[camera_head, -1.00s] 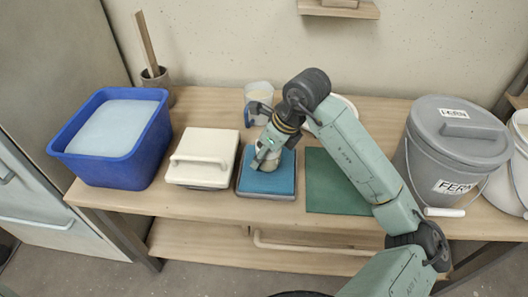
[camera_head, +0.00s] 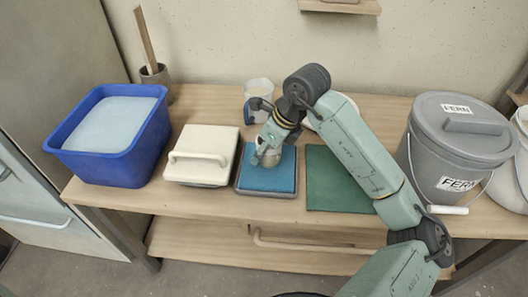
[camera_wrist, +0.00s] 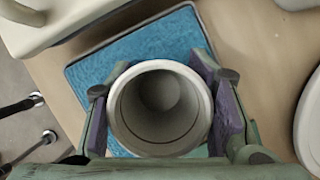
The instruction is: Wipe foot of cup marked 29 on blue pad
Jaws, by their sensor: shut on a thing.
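My gripper (camera_head: 267,157) is above the blue pad (camera_head: 262,181), which lies in a shallow grey tray. In the wrist view the gripper (camera_wrist: 160,108) is shut on a pale grey-white cup (camera_wrist: 119,121), with a finger pad on each side of it. I look into the cup's open mouth from above. The blue pad also shows around the cup in the wrist view (camera_wrist: 150,42). The cup's foot is hidden, so I cannot tell whether it touches the pad. No number is readable on the cup.
A cream lidded box (camera_head: 203,154) stands left of the pad, and a blue tub (camera_head: 110,133) beyond it. A green mat (camera_head: 335,182) lies to the right. A grey bucket (camera_head: 453,155) stands far right.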

